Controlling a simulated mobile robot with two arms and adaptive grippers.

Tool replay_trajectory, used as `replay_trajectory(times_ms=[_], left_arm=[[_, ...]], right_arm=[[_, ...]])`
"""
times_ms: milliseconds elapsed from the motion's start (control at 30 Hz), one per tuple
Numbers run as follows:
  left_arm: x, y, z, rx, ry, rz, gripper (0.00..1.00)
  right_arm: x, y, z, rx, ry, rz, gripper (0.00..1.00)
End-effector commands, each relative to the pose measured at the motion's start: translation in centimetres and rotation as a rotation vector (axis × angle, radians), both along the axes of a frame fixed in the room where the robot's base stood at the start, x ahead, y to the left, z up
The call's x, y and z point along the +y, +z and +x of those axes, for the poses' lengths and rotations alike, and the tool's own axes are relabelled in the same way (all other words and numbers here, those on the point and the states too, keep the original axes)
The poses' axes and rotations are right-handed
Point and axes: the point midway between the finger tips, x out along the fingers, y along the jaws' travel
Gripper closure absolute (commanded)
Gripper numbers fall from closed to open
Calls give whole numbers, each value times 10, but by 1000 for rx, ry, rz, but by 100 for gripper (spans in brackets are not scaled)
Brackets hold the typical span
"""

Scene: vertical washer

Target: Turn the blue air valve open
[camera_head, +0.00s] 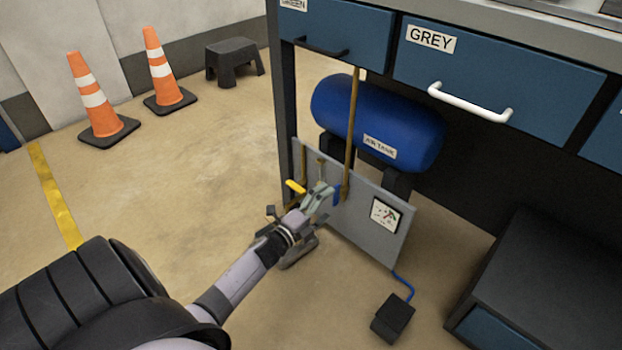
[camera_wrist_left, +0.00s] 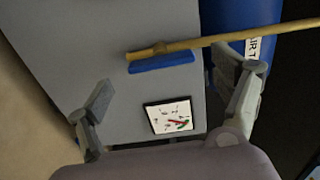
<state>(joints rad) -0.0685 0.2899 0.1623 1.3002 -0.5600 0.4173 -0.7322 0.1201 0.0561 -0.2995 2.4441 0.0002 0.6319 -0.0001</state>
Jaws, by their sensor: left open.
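The blue air valve handle (camera_head: 337,195) is on the grey panel, at the lower end of a brass pipe. In the left wrist view the blue handle (camera_wrist_left: 162,63) lies along the pipe's end, ahead of and between the spread fingers. My left gripper (camera_head: 322,196) is at the panel, just left of the blue handle in the head view. In the left wrist view its fingers (camera_wrist_left: 172,92) are wide apart with nothing between them that they grip. Whether a finger touches the handle or panel cannot be told. My right gripper is not in view.
A yellow valve handle (camera_head: 296,187) is left of my gripper. The blue air tank (camera_head: 372,120) stands behind the grey panel (camera_head: 372,232), which carries a gauge (camera_head: 385,214). Blue drawers (camera_head: 480,75) overhang above. A black pedal box (camera_head: 392,318) is on the floor. Cones (camera_head: 97,105) stand far left.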

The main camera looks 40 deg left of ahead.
Motion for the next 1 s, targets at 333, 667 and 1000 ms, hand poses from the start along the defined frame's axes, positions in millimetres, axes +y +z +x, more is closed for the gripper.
replay_trajectory(times_ms=[333,667,1000], left_arm=[[5,0,-63,1,0,-1,13],[6,0,-72,-1,0,-2,13],[6,0,-72,-1,0,-2,13]], right_arm=[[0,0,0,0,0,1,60],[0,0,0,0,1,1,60],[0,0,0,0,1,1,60]])
